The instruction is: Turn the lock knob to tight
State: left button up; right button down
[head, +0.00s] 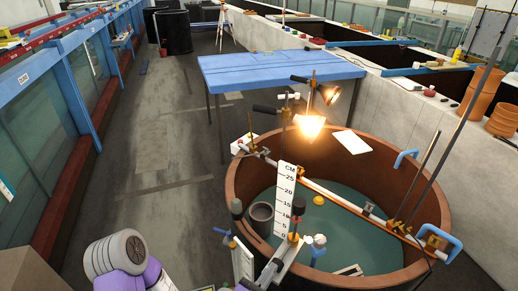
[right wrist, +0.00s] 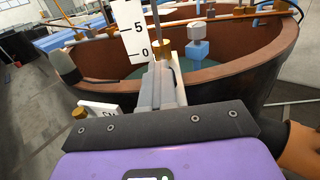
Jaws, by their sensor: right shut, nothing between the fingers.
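A white scale marked CM (head: 287,190) stands upright at the tub's near rim and shows close up in the right wrist view (right wrist: 130,32). A brass fitting (right wrist: 163,50) sits at its foot, with a dark knob (head: 297,206) above it in the head view. A pale block on a blue base (right wrist: 197,42) stands just right of it. I cannot tell which part is the lock knob, nor its setting. My right gripper (head: 276,264) is shut and empty, its grey fingers (right wrist: 160,78) pointing toward the brass fitting. Contact is unclear. My left gripper is out of view.
The brown round tub (head: 240,185) holds water, a grey cup (head: 261,217) and a yellow float (head: 318,200). A rail (head: 335,198) crosses it. A lit lamp (head: 311,125) hangs over the back rim. A blue table (head: 270,68) stands behind.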

jog(key=shift+s+d+r+h, duration=0.1)
jog(key=shift+d+h, duration=0.2)
jog(key=shift+d, duration=0.5)
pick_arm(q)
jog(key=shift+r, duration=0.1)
pick_arm(e)
jog(key=shift+r, duration=0.1)
jog(key=shift+r+p, duration=0.3)
jog(key=shift+p, duration=0.05)
jog(key=shift+s+a+f, duration=0.1)
jog(key=shift+s, duration=0.45)
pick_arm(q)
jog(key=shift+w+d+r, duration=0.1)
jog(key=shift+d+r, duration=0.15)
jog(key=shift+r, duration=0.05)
pick_arm(e)
jog(key=v, duration=0.4)
jog(key=shift+s+a, duration=0.15)
jog(key=shift+a, duration=0.2)
